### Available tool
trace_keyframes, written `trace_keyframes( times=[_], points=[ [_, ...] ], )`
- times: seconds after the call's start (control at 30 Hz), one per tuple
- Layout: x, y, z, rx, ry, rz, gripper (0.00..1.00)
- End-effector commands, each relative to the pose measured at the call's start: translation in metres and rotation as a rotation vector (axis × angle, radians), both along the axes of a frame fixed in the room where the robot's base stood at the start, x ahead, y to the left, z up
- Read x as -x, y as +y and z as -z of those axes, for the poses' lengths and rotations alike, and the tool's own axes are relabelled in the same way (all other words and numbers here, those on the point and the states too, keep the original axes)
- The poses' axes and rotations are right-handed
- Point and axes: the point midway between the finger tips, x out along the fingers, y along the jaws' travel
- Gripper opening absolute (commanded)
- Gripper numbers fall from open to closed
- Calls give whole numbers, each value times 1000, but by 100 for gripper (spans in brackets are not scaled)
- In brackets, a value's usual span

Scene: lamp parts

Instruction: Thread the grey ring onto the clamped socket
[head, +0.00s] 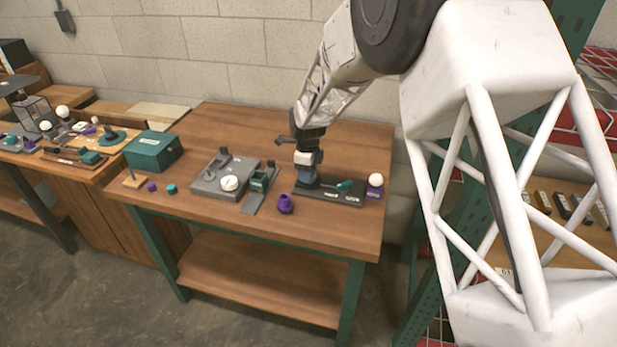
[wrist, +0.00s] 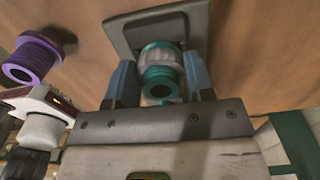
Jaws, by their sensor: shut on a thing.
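The teal socket (wrist: 162,82) stands in a dark clamp base (wrist: 119,32), its open end facing the wrist camera. The grey ring (wrist: 158,58) shows as a pale band around the socket, with teal on both sides of it. My gripper (wrist: 160,66) has one finger on each side of the ring and is shut on it. How far the ring is turned on the thread cannot be told. In the head view my gripper (head: 307,172) points down at the left end of the dark clamp base (head: 330,194) and hides most of the socket.
A purple socket (head: 285,204) stands just left of the clamp base and also shows in the wrist view (wrist: 32,60). A white bulb on a purple block (head: 375,186) stands to the right. A grey fixture (head: 215,182) and green box (head: 153,151) lie left.

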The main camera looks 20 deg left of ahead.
Motion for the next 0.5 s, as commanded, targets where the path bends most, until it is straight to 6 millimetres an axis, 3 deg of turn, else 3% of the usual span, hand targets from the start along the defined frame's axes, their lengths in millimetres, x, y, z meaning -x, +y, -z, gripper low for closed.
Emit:
trace_keyframes(
  times=[0.27,0.5],
  points=[
    [1,-2,5,5,6,192,16],
    [1,-2,4,5,7,225,16]
  ],
)
